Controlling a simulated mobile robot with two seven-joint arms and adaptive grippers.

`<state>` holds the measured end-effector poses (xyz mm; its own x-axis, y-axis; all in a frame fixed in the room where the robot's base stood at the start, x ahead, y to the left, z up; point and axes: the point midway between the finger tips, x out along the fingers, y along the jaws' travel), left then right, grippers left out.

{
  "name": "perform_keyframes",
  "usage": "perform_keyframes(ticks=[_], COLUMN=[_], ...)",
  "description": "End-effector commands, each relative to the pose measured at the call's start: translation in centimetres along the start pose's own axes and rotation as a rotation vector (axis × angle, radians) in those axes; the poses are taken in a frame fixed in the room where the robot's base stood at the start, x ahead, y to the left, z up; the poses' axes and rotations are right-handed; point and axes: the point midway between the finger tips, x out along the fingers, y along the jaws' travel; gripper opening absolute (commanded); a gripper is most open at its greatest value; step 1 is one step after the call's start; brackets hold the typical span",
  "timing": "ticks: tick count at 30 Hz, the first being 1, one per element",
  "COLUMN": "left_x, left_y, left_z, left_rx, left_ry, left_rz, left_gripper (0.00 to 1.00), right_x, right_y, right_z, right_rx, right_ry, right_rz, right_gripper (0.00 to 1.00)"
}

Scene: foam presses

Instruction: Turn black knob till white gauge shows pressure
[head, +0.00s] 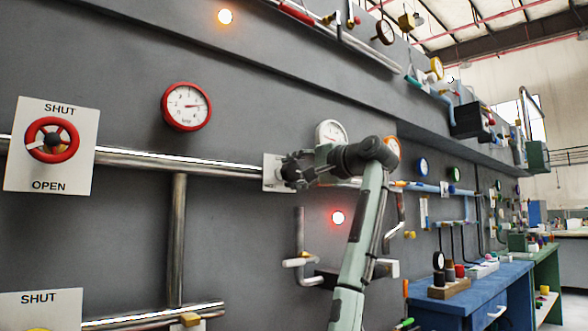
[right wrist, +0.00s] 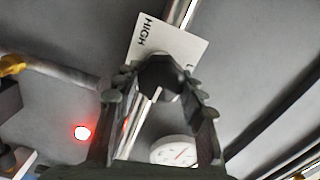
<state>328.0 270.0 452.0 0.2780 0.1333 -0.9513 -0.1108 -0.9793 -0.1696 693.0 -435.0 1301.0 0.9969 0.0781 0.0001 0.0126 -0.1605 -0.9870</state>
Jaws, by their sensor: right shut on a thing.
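The black knob (right wrist: 160,74) sits on a white plate (right wrist: 190,46) with the word HIGH on it, on a metal pipe. My right gripper (right wrist: 158,90) has a finger on each side of the knob and is shut on it. In the head view my right gripper (head: 296,170) reaches the wall at the plate (head: 270,172) and mostly hides the knob. The white gauge (head: 329,131) is just above my gripper, partly covered by my wrist. My left gripper is not in view.
A red gauge (head: 187,106) and a red wheel (head: 52,140) marked SHUT and OPEN are to the left. A red lamp (head: 338,217) glows below my wrist. An orange-rimmed gauge (head: 393,146) is close beside my arm. A blue bench (head: 478,290) stands at right.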

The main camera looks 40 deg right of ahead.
Motion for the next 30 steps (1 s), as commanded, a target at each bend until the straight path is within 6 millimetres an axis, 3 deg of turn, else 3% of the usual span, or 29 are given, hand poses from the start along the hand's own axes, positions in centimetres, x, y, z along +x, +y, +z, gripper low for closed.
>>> perform_keyframes(ticks=[9,25,26,30], left_x=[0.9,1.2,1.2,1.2], left_y=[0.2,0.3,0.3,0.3], left_z=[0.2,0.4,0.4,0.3], left_rx=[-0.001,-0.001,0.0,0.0], left_ry=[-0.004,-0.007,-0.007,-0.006], left_rz=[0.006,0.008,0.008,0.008], left_gripper=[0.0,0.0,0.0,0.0], right_x=[0.0,0.0,0.0,0.0], right_y=[0.1,0.2,0.2,0.1], right_z=[0.1,0.1,0.1,0.1], right_rx=[0.119,0.14,0.14,0.14], right_ry=[-0.002,-0.002,-0.002,-0.001], right_rz=[0.003,0.003,0.003,0.002], right_gripper=[0.11,0.11,0.42,0.6])
